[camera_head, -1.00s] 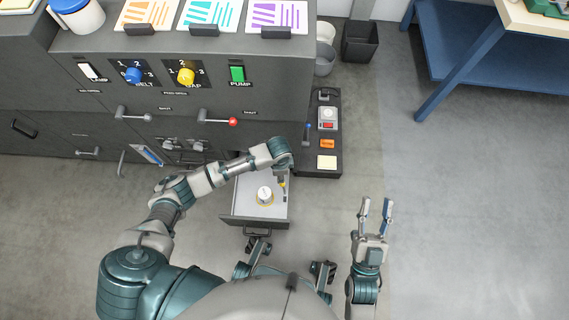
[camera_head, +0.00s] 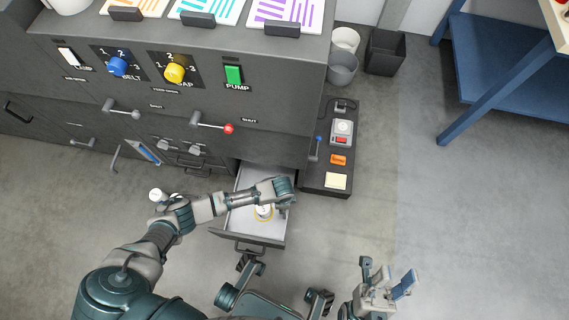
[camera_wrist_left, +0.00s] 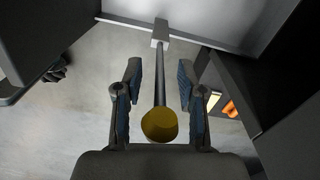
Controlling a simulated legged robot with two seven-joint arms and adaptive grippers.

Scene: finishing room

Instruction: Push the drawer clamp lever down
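The drawer (camera_head: 280,229) is pulled out of the dark cabinet, with its pale inside showing. In the left wrist view, the clamp lever's yellow knob (camera_wrist_left: 159,125) is nearest the camera. Its dark rod runs up to a grey block at the pale drawer wall (camera_wrist_left: 217,36). My left gripper (camera_wrist_left: 159,68) is open, one finger on each side of the rod, with gaps on both sides. In the head view my left wrist (camera_head: 283,190) is over the drawer's right side and mostly hides lever and fingers. My right gripper (camera_head: 386,276) is open and empty, low right.
A round white item with a yellow ring (camera_head: 263,211) is in the drawer. A dark low unit (camera_head: 319,181) with a blue-tipped lever (camera_head: 318,140) stands just right of it. The cabinet front (camera_head: 290,108) carries knobs and handles. Open floor (camera_head: 440,220) lies at right.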

